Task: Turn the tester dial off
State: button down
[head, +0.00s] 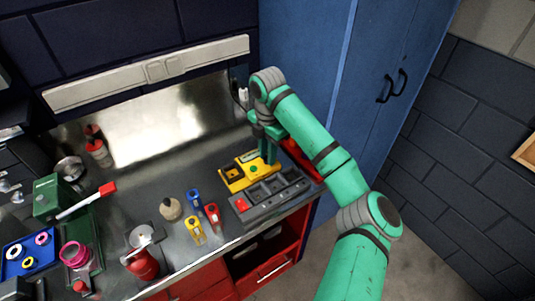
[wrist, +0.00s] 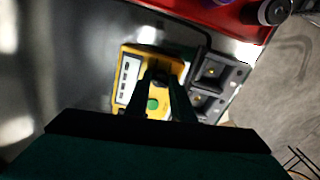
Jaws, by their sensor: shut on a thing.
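The yellow tester (head: 233,180) lies on the metal bench beside a dark grey tray. In the wrist view the tester (wrist: 132,52) has a pale panel with dark marks on one side and a green round spot (wrist: 152,104) near the fingers. My gripper (head: 267,160) reaches down onto the tester from above. In the wrist view my gripper (wrist: 160,72) has its two dark fingers closing together over the tester's face, shut on the dial. The dial itself is mostly hidden between the fingertips, so its pointer setting cannot be read.
The grey compartment tray (head: 243,214) sits right against the tester's front side. Blue, yellow and red small tools (head: 212,214) stand to the left. A red object (head: 300,158) lies behind the tray. A blue cabinet (head: 305,45) rises behind my arm.

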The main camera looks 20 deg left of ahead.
jog(key=shift+n, duration=0.8)
jog(key=c, duration=1.5)
grip_release()
jog(key=shift+c, duration=0.2)
jog(key=shift+r, duration=0.15)
notch_tip(320, 180, up, 11)
jog(key=shift+f, duration=0.2)
